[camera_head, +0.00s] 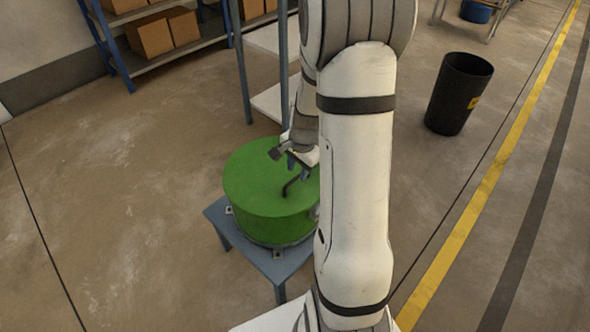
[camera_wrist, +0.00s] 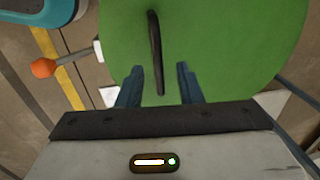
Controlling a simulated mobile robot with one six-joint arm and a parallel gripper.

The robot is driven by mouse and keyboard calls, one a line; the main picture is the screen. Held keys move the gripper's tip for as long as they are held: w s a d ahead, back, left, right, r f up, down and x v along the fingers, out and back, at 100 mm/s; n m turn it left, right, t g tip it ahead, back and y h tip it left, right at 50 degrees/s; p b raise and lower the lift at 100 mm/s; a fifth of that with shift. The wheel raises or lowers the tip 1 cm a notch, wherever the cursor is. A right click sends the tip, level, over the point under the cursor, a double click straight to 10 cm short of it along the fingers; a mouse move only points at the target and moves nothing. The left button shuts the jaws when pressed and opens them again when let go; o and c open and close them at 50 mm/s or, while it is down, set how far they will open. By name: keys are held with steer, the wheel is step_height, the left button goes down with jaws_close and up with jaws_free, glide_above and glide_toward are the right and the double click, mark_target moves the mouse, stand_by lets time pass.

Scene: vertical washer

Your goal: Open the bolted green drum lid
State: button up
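The green drum lid (camera_head: 262,183) sits level on the drum, on a small blue-grey stand (camera_head: 272,262). Its green top also fills the upper part of the wrist view (camera_wrist: 215,45). A dark bar handle (camera_wrist: 156,52) is on the lid; it also shows in the head view (camera_head: 290,184). My gripper (camera_wrist: 160,82) is open above the lid, with one blue finger on each side of the handle's near end. I see no finger touching the handle. In the head view my gripper (camera_head: 291,166) is partly hidden by my arm, which also covers the drum's right side.
A lever with an orange knob (camera_wrist: 44,68) sticks out beside the drum in the wrist view. A shelf with cardboard boxes (camera_head: 150,37) stands behind left. A black bin (camera_head: 458,95) stands at the right. The floor at left is clear.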

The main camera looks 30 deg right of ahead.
step_height(320, 180, up, 8)
steer(key=s+p, duration=0.1)
steer(key=p, duration=0.1)
steer(key=shift+d+f+p, duration=0.15)
steer(key=shift+d+p, duration=0.05)
steer(key=shift+p, duration=0.15)
